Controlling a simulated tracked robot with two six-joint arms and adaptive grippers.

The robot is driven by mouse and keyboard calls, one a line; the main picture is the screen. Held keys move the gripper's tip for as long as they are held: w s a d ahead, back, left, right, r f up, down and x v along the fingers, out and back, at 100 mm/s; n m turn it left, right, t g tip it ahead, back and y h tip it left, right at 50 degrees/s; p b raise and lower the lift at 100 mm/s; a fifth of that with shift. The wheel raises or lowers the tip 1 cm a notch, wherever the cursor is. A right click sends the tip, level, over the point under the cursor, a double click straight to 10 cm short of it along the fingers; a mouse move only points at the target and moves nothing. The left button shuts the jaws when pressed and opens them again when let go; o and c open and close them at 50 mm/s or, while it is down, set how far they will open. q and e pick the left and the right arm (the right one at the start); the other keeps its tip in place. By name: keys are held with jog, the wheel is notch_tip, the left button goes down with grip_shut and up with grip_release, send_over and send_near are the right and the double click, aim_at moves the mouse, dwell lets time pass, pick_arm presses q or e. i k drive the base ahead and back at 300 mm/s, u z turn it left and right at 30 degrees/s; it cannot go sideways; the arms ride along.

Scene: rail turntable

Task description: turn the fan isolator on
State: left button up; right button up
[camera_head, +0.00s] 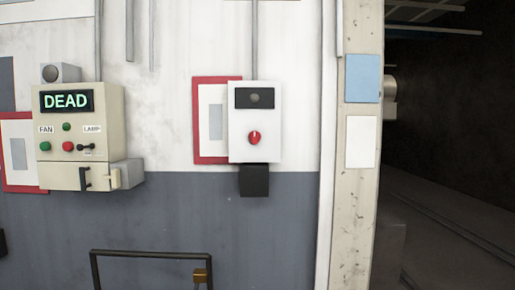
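A white wall box (244,120) hangs in the middle of the wall. It has a dark window at the top and a red rotary knob (254,138) with a pale mark pointing about upward. A beige control panel (109,106) is on the left, with a display reading "DEAD" (66,101). Below it are FAN and LAMP labels, green and red buttons, and a small black lever (86,147). No box in view carries a readable isolator label, so I cannot tell for sure which control is the fan isolator. Neither gripper shows.
A black rail frame (150,254) with a brass-coloured piece (200,276) stands low in front. Red-bordered notices (198,120) hang behind the boxes. A pale post (361,200) edges a dark opening at right. The wall before the white box looks clear.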

aim_at(254, 136)
jog(key=u, duration=0.05)
jog(key=k, duration=1)
jog(key=z, duration=0.7)
jog(key=i, duration=1.45)
jog(key=u, duration=0.3)
jog(key=i, duration=1.25)
jog(key=u, duration=0.85)
jog(key=k, duration=0.75)
jog(key=u, duration=0.15)
